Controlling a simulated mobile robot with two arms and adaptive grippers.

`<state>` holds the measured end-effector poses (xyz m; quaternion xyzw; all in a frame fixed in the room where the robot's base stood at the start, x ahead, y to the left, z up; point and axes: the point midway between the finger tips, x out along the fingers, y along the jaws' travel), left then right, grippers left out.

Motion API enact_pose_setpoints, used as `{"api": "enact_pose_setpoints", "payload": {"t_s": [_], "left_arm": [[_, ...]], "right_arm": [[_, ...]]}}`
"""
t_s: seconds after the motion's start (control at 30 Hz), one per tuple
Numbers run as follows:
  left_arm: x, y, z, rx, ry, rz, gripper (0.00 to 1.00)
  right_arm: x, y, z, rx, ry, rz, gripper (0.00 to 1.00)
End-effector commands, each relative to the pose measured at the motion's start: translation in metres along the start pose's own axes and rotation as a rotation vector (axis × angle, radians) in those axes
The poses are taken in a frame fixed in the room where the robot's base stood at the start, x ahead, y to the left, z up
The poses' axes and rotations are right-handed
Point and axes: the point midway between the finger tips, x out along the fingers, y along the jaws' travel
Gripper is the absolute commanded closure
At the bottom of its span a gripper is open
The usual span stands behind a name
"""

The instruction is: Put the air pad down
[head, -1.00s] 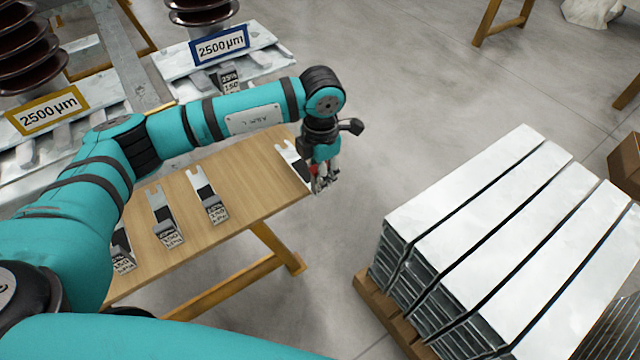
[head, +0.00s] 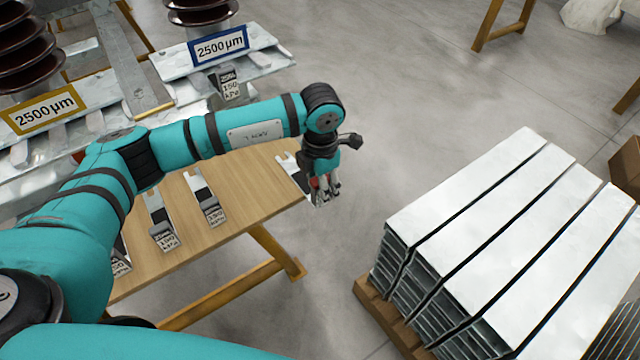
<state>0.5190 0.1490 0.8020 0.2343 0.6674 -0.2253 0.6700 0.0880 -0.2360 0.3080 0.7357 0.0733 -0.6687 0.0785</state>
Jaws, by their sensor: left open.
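An air pad (head: 291,168), a flat pale plate with a notched end and a dark band, is at the right end of the wooden table (head: 236,222). It appears to lie on the top; its lower end is hidden by my left gripper (head: 324,196). That gripper is open, pointing down at the table's right edge, with its fingers around or beside the pad's near end; I cannot tell whether they touch it. Similar pads with labels (head: 205,198) (head: 160,222) lie in a row to the left. My right gripper is not in view.
A stack of long metal profiles (head: 480,215) on a wooden pallet stands to the right, with open floor between. Grey frames with 2500 µm signs (head: 220,47) and dark ribbed insulators stand at the upper left. Another pad (head: 230,86) lies there.

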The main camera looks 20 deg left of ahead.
Motion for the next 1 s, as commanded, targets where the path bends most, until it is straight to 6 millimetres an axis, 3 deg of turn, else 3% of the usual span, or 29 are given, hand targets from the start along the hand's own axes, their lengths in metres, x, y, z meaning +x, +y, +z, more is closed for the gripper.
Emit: {"api": "enact_pose_setpoints", "payload": {"t_s": [0.27, 0.7, 1.0], "left_arm": [[-0.018, 0.001, 0.001, 0.001, -0.004, 0.002, 0.57], [-0.106, 0.000, 0.001, 0.000, -0.003, 0.001, 0.57], [-0.123, 0.000, 0.000, 0.001, 0.000, 0.000, 0.57]], "right_arm": [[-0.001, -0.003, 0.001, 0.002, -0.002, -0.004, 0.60], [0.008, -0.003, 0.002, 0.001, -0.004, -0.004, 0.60], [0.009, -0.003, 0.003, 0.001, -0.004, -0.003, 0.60]]}}
